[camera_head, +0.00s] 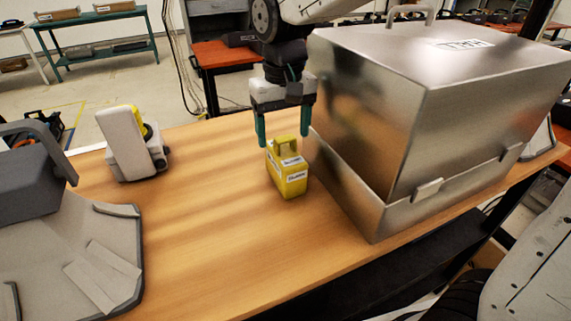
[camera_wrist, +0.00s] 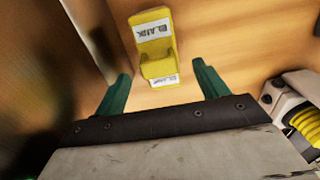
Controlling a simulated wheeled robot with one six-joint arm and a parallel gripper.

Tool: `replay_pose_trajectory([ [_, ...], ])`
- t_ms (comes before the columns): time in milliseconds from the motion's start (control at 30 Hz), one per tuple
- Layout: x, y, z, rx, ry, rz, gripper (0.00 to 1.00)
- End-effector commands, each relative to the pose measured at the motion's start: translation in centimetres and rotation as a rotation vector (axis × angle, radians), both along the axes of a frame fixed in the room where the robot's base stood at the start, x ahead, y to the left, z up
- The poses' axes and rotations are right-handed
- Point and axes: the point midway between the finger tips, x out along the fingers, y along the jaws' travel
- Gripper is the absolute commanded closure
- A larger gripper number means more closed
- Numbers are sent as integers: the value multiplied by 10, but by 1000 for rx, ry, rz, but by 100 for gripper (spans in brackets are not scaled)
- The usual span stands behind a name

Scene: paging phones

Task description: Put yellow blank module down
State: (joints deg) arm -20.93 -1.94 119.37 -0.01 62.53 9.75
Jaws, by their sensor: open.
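The yellow blank module (camera_head: 291,180) stands upright on the wooden table, just left of the metal case. It has a handle on top and white labels. In the wrist view the module (camera_wrist: 153,45) appears beyond the fingertips, between their lines, with a label reading "BLANK". My gripper (camera_head: 284,139) is open, its two green fingers apart above the module's top and slightly behind it. The fingers (camera_wrist: 161,80) also show in the wrist view with nothing clasped between them. Whether a finger touches the module's handle cannot be told.
A large metal case (camera_head: 390,200) stands close to the right of the module. A white and yellow device (camera_head: 128,145) stands at the table's left. A grey tray (camera_head: 105,245) lies at the front left. The wooden table (camera_head: 220,220) is clear between them.

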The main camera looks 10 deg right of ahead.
Motion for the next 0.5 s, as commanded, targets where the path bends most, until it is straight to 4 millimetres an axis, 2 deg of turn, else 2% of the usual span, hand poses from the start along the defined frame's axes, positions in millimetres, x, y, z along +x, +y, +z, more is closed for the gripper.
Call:
replay_pose_trajectory([
  [233,-2,0,-37,-2,4,2,27],
  [500,-2,2,-45,0,1,4,27],
])
